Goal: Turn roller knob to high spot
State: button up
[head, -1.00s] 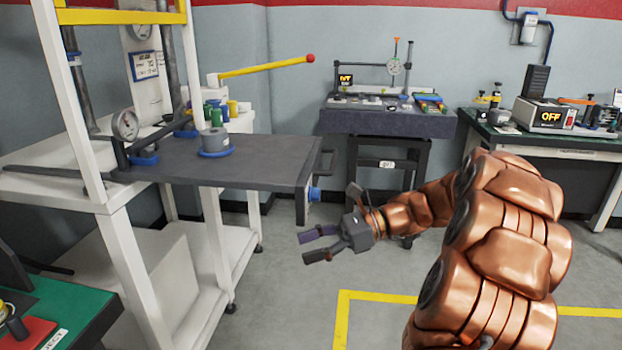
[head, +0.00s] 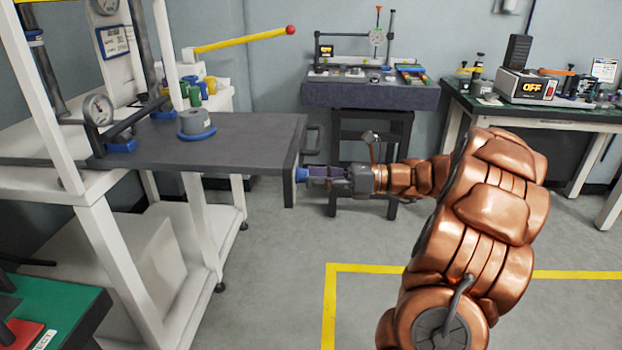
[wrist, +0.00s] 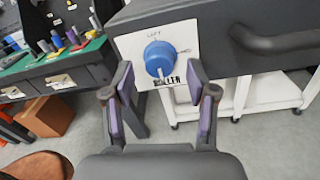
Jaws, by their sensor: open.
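The blue roller knob (wrist: 160,58) sits on a white label plate (wrist: 128,46) on the end face of the dark table (head: 240,135). In the wrist view a pale pointer mark shows on the knob's lower part, and the plate carries small lettering that I cannot fully read. In the head view the knob (head: 301,174) shows at the table's right end. My gripper (wrist: 160,90) is open, with its two purple-padded fingers pointing at the knob, one to each lower side. The knob appears just beyond the fingertips; I cannot tell whether they touch it.
A dark handle (wrist: 275,40) sticks out beside the plate. A grey cylinder on a blue base (head: 196,124) stands on the dark table. A granite bench (head: 370,95) stands behind my arm. The floor in front is clear, with yellow tape (head: 330,300).

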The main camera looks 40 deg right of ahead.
jog(key=shift+x, duration=0.8)
jog(key=shift+c, duration=0.3)
grip_shut()
jog(key=shift+n, duration=0.4)
jog(key=shift+n+h+b, duration=0.4)
jog(key=shift+n+b, duration=2.9)
jog(key=shift+n, duration=4.9)
jog(key=shift+r, duration=0.1)
